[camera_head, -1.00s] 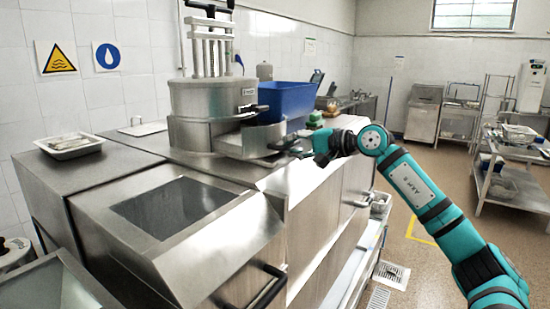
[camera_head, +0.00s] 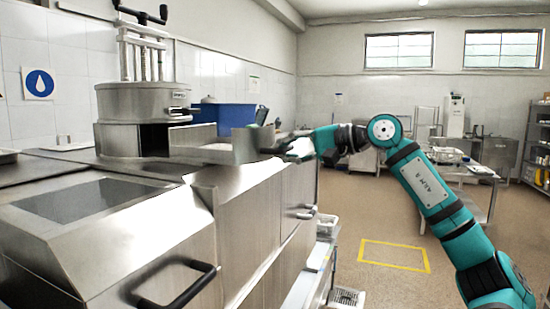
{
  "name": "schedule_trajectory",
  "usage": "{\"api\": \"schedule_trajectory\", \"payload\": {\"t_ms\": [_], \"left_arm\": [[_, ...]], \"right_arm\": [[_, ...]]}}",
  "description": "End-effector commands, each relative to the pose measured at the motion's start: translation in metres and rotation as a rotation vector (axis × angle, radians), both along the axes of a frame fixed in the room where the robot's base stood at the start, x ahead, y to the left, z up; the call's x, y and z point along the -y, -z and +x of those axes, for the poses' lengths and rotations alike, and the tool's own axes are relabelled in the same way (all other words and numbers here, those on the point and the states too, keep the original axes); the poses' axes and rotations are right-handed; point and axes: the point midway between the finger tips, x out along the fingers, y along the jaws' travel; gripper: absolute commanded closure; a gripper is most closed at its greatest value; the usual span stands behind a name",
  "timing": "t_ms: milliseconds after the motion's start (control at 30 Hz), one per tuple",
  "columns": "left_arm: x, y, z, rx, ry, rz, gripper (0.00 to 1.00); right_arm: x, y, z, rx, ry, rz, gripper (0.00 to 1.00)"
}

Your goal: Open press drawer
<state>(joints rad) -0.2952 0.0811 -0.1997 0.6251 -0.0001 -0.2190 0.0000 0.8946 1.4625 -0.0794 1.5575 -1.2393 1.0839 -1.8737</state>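The press (camera_head: 143,105) is a round steel vessel with screw rods and a black crank on top, standing on the steel counter at the left. Its drawer (camera_head: 205,143) sticks out to the right of the body, with a flat front plate (camera_head: 250,145) at its outer end. My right gripper (camera_head: 280,147) is at the outer side of this plate. The fingers are small and overlap the plate's edge, and I cannot see the drawer's handle or whether they grip it. My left gripper is out of view.
A blue bin (camera_head: 229,116) stands on the counter behind the drawer. A cabinet front with a black handle (camera_head: 180,290) is nearest, at lower left. Floor with a yellow taped rectangle (camera_head: 395,256) is clear on the right. Steel tables stand farther back.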

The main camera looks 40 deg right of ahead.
Motion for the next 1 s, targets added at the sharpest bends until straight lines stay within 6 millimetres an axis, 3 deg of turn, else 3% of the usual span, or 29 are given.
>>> {"api": "schedule_trajectory", "payload": {"t_ms": [267,467,1000], "left_arm": [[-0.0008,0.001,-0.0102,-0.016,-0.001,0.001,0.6],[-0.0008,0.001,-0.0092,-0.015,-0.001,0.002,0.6],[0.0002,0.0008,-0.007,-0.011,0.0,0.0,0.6]], "right_arm": [[-0.0003,0.0023,-0.001,-0.01,-0.003,-0.004,1.0],[-0.0001,0.002,-0.0007,-0.008,-0.002,-0.003,0.77],[0.0013,-0.0014,-0.0088,-0.005,-0.007,-0.004,0.77]]}}
